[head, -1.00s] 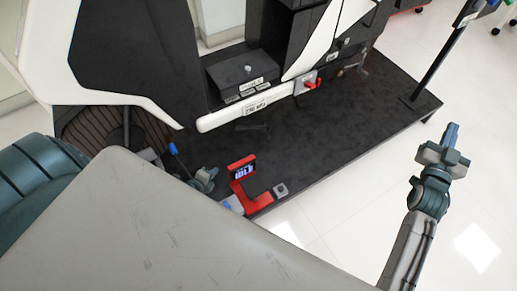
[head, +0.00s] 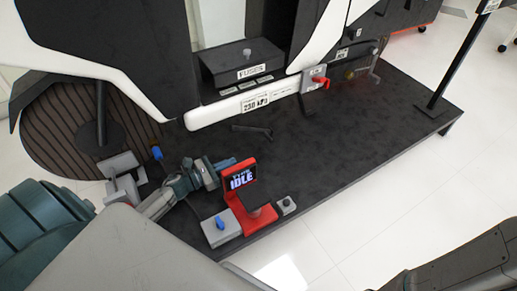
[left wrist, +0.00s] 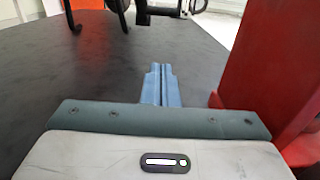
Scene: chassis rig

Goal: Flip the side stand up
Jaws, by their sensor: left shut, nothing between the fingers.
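A thin dark bar that looks like the side stand (head: 252,129) shows in the head view, low beneath the white lower edge of the machine and close over the black platform. Its dark colour blends with the platform, so its exact tilt is hard to tell. My left gripper (head: 226,164) is in front of it and apart from it, above the near part of the platform, beside the red-framed screen. In the left wrist view the blue fingers (left wrist: 160,86) are together and empty, pointing over the dark platform. My right gripper is outside the head view.
A red stand with a screen reading IDLE (head: 241,180) is close right of my left gripper. A grey box with a blue knob (head: 220,229) sits nearby. A red lever (head: 320,82) and a black post (head: 460,60) are farther right. The platform's middle is clear.

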